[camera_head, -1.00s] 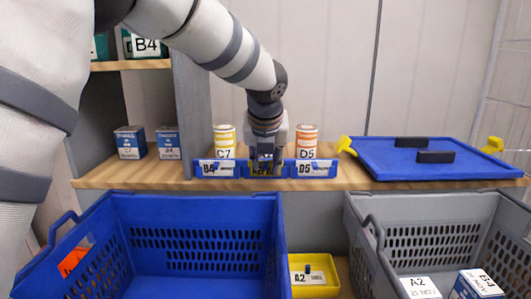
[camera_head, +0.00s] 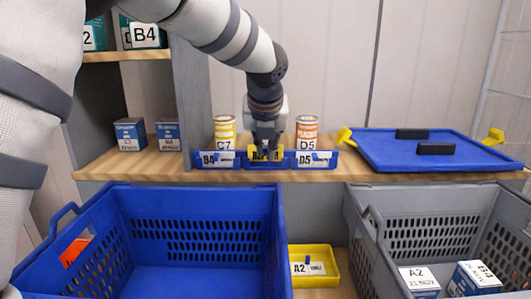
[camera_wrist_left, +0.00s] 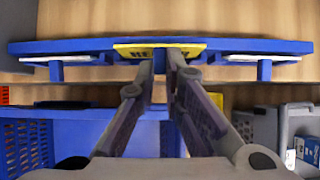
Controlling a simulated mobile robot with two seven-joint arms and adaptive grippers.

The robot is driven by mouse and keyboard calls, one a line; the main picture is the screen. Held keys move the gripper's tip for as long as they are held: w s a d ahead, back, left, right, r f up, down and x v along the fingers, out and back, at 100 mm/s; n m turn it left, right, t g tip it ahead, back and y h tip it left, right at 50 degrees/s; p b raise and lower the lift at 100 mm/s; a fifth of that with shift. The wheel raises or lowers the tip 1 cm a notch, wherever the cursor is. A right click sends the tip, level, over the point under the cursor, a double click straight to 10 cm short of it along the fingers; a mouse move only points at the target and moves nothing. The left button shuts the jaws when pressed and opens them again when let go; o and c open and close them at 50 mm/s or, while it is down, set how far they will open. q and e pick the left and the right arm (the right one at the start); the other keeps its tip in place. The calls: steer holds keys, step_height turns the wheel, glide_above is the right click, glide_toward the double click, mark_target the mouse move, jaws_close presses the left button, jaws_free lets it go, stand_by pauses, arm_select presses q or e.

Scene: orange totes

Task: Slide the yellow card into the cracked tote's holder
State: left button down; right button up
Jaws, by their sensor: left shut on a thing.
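My left gripper (camera_head: 266,150) reaches down to the middle of a blue card rack (camera_head: 230,165) on the wooden shelf. It is shut on a yellow card (camera_head: 257,154), which stands at the rack's middle slot between white cards marked B4 (camera_head: 217,160) and D5 (camera_head: 313,160). The wrist view shows the fingertips (camera_wrist_left: 161,56) together at the edge of the yellow card (camera_wrist_left: 125,47), with the blue rack (camera_wrist_left: 80,44) behind. A blue tote (camera_head: 200,198) and a grey tote (camera_head: 430,195) stand below. I cannot tell which tote is cracked, and no crack shows. My right gripper is out of view.
A yellow tray (camera_head: 315,278) with an A2 card sits between the totes. A yellow can (camera_head: 224,132) and an orange can (camera_head: 307,132) stand behind the rack. A blue lid (camera_head: 430,152) lies on the shelf at right.

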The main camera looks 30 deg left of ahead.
arm_select(q)
steer(key=shift+s+d+r, duration=0.1)
steer(key=shift+s+r, duration=0.05)
steer(key=shift+r, duration=0.95)
steer(key=shift+s+d+r, duration=0.1)
steer(key=shift+r, duration=1)
